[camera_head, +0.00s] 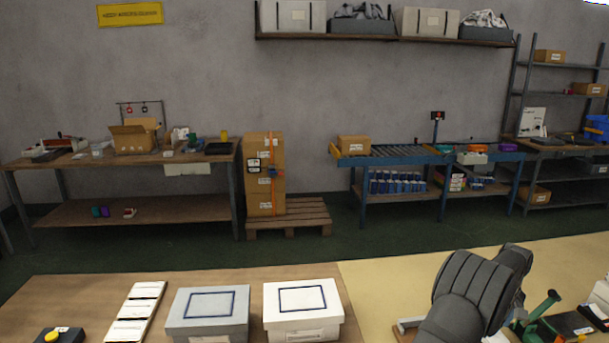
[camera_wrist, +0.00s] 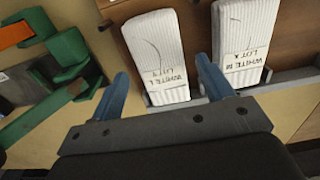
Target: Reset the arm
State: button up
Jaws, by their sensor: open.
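My gripper (camera_wrist: 163,66) shows in the wrist view with its two blue fingers wide apart and nothing between them. Beyond the fingers lie two white ribbed pieces that look like socks, side by side in a brown wooden tray or rack. The left white piece (camera_wrist: 158,52) and the right white piece (camera_wrist: 240,38) carry printed labels with "WHITE" and "LOT". The fingers overlap them in the picture; I cannot tell the distance. In the head view my dark grey arm stands at the lower right and my gripper is hidden.
A green fixture (camera_wrist: 70,62) stands left of my gripper; a green piece (camera_head: 541,308) shows beside my arm. A grey box (camera_head: 207,318) and a white box (camera_head: 303,312) sit on the front table, with a white-panelled strip (camera_head: 137,312) to their left. Bare tabletop (camera_head: 375,285) lies between the white box and my arm.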

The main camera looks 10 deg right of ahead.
notch_tip(320, 180, up, 11)
notch_tip(320, 180, down, 13)
jog(key=shift+r, duration=0.2)
notch_tip(320, 180, up, 4)
jog(key=shift+r, duration=0.25)
jog(key=s+d+r, duration=0.1)
jog(key=s+r, duration=0.6)
jog(key=s, duration=0.5)
jog(key=s+a+f, duration=0.2)
jog(key=s+a, duration=0.4)
jog(key=s, duration=0.3)
jog(key=s+a+f, duration=0.2)
jog(key=s+a, duration=0.3)
jog(key=s, duration=0.3)
jog(key=shift+m, duration=0.3)
jog(key=w+f, duration=0.3)
jog(key=w, duration=0.2)
jog(key=w+f, duration=0.2)
jog(key=shift+w+a+f, duration=0.1)
jog(key=shift+w+f, duration=0.2)
jog(key=shift+w, duration=0.1)
jog(key=shift+w+f, duration=0.25)
jog(key=shift+w, duration=0.2)
